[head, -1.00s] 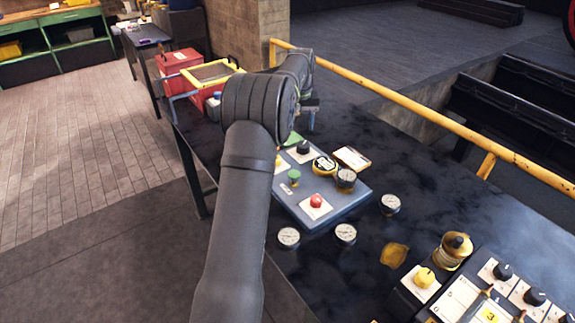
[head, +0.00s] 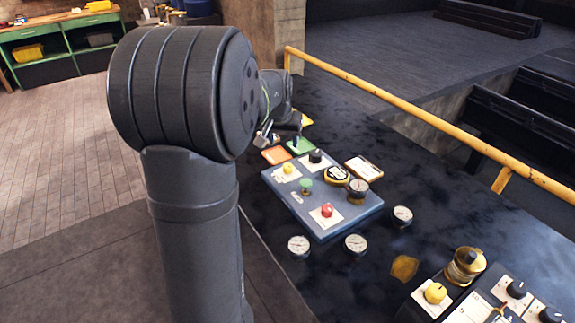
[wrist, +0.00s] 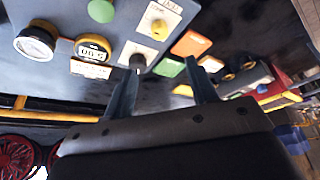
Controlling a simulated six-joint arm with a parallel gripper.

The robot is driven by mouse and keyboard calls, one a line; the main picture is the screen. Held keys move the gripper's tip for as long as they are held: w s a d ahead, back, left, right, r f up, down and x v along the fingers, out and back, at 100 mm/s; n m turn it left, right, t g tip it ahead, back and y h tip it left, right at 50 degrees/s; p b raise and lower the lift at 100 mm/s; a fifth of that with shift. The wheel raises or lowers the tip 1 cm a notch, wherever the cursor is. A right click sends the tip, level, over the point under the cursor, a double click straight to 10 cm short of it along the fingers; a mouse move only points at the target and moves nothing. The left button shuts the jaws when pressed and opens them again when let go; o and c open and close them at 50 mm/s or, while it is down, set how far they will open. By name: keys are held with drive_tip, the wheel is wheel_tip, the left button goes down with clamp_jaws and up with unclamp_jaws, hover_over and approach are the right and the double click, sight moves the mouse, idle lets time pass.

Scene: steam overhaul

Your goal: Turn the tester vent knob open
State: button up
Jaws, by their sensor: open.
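The tester is a blue-grey panel (head: 281,202) lying on the dark table. It carries a black knob (head: 316,155), a yellow knob (head: 288,168), a green button (head: 306,185) and a red knob (head: 327,210). I cannot read which is marked vent. My gripper (wrist: 160,68) is open and empty. In the wrist view the black knob (wrist: 138,61) lies just beyond the left fingertip, and the yellow knob (wrist: 158,29) is farther off. In the head view my gripper (head: 280,136) is above the table past the panel's far edge, partly hidden by my arm.
A round display (head: 336,175) and a gauge (head: 358,188) stand up on the panel. Orange (head: 276,155) and green (head: 300,145) cards lie behind it. Loose gauges (head: 355,245) lie in front. A yellow rail (head: 420,115) runs along the table's far side.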

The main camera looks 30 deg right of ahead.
sight(288, 166)
drive_tip(key=x, duration=1.5)
drive_tip(key=c, duration=1)
